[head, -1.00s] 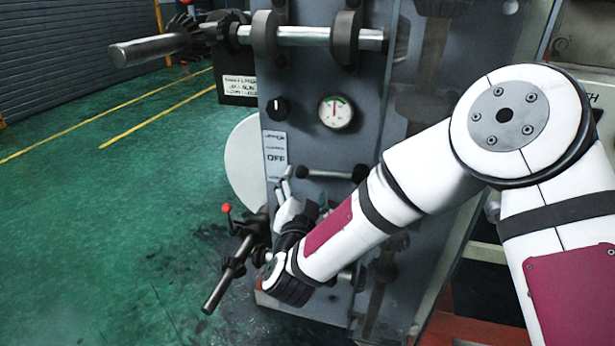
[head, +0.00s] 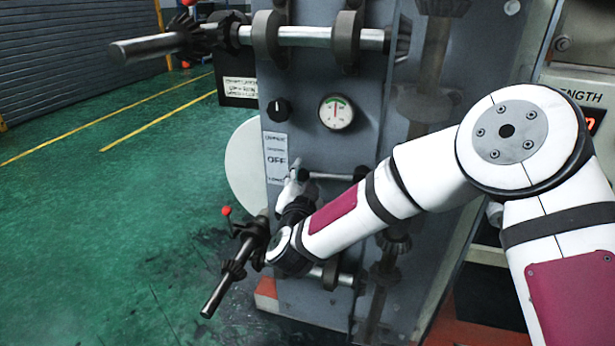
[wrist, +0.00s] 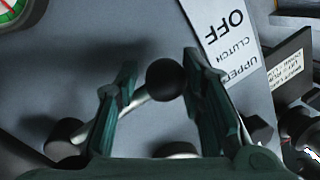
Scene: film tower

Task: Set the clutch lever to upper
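The clutch lever is a thin metal rod (head: 332,177) lying about level on the grey panel, below the gauge. Its round black knob (wrist: 165,79) shows in the wrist view on a curved bare rod; in the head view my gripper hides that end. My gripper (head: 297,180) is at the rod's left end. In the wrist view, my gripper (wrist: 160,66) is open, with one finger on each side of the knob. The right finger looks very close to the knob; contact is unclear. The clutch label (head: 276,158) reads OFF in its middle, with UPPER CLUTCH legible upside down in the wrist view.
A gauge (head: 336,113) and a black dial knob (head: 278,109) sit above the lever. A lower shaft (head: 227,285) with a red-tipped handle (head: 227,211) sticks out at left. An upper shaft (head: 153,47) crosses the top. Green floor lies open at left.

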